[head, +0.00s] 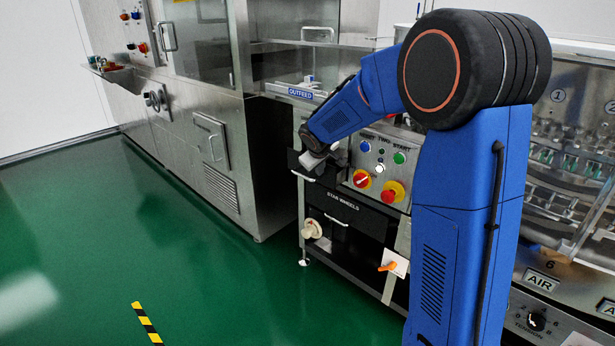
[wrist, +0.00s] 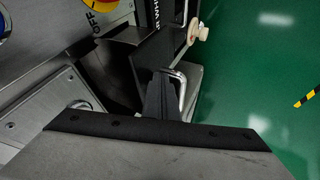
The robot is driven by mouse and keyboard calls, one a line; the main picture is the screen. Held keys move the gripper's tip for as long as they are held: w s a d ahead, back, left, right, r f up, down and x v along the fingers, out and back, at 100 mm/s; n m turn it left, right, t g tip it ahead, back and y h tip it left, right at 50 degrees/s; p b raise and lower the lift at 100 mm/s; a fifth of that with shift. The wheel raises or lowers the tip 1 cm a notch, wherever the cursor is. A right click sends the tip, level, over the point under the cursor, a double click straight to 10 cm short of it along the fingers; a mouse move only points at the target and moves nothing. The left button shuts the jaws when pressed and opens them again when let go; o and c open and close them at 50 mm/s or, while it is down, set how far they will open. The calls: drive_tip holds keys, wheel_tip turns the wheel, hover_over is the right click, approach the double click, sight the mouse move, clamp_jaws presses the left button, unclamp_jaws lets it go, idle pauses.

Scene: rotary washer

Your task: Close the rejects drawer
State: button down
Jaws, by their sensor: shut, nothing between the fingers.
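A dark drawer (head: 297,163) stands out from the cabinet under the outfeed, above the drawer marked STAR WHEELS (head: 343,208). Its label is hidden, so I cannot read whether it says rejects. Its bright bar handle (head: 303,177) also shows in the wrist view (wrist: 181,88). My gripper (head: 318,162) is at this upper drawer, near its front and handle. In the wrist view my dark gripper fingers (wrist: 160,95) are shut and empty, close beside the handle. I cannot tell whether they touch the drawer. My gripper hides part of the drawer.
A control panel (head: 382,160) with buttons and red-yellow knobs is right of the drawer. The outfeed sign (head: 301,93) is above. A pale wheel-shaped part (head: 311,229) sits low on the cabinet. Green floor (head: 190,270) at left is mostly clear.

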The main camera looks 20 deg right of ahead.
drive_tip(key=w+d, duration=0.1)
drive_tip(key=d, duration=0.1)
drive_tip(key=w+d, duration=0.1)
drive_tip(key=d, duration=0.1)
drive_tip(key=w+d, duration=0.1)
drive_tip(key=d, duration=0.1)
drive_tip(key=shift+w+d, duration=0.25)
drive_tip(key=shift+w, duration=0.15)
drive_tip(key=shift+w+d+r, duration=0.1)
drive_tip(key=shift+w+d, duration=0.05)
drive_tip(key=shift+d, duration=0.1)
